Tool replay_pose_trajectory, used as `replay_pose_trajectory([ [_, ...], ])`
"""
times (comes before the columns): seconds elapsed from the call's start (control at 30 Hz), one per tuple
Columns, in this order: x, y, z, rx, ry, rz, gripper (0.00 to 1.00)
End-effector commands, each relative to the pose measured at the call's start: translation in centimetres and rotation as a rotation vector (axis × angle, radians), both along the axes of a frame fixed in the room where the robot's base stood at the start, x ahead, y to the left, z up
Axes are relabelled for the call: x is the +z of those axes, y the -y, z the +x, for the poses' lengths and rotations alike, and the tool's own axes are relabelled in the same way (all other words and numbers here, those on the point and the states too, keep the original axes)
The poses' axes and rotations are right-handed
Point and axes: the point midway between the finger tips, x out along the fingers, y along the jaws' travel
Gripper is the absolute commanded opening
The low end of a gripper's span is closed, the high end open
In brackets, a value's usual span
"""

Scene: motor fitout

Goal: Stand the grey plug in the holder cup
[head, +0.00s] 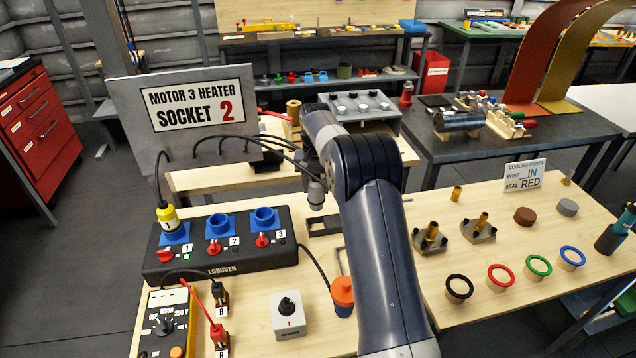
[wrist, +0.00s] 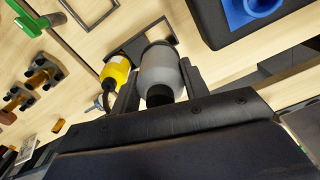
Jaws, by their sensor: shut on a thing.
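The grey plug (head: 316,191) hangs below my gripper (head: 313,172), above the wooden table. In the wrist view, the grey plug (wrist: 160,72) sits between the two dark fingers of my gripper (wrist: 158,88), which is shut on it. A black cable end shows at its base. An orange-topped piece (head: 342,290) stands in a blue cup-like base (head: 343,309) at the front, left of my arm. I cannot tell whether that base is the holder cup. No empty holder cup shows clearly; my arm hides part of the table.
A black socket box (head: 222,262) has a yellow plug (head: 167,217) in socket 1; blue sockets 2 and 3 are empty. A sign (head: 198,105) reads "Motor 3 heater socket 2". A yellow plug-like piece (wrist: 117,71) is near my gripper. Cables cross behind my arm.

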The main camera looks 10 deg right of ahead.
Motion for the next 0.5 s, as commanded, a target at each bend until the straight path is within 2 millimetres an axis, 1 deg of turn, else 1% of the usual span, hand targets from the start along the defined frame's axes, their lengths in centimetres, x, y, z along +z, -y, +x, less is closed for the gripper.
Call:
replay_pose_trajectory([
  [0.17, 0.2, 0.0, -0.1, 0.000, 0.001, 0.000, 0.16],
  [0.5, -2.8, 0.0, -0.1, 0.000, 0.000, 0.000, 0.16],
])
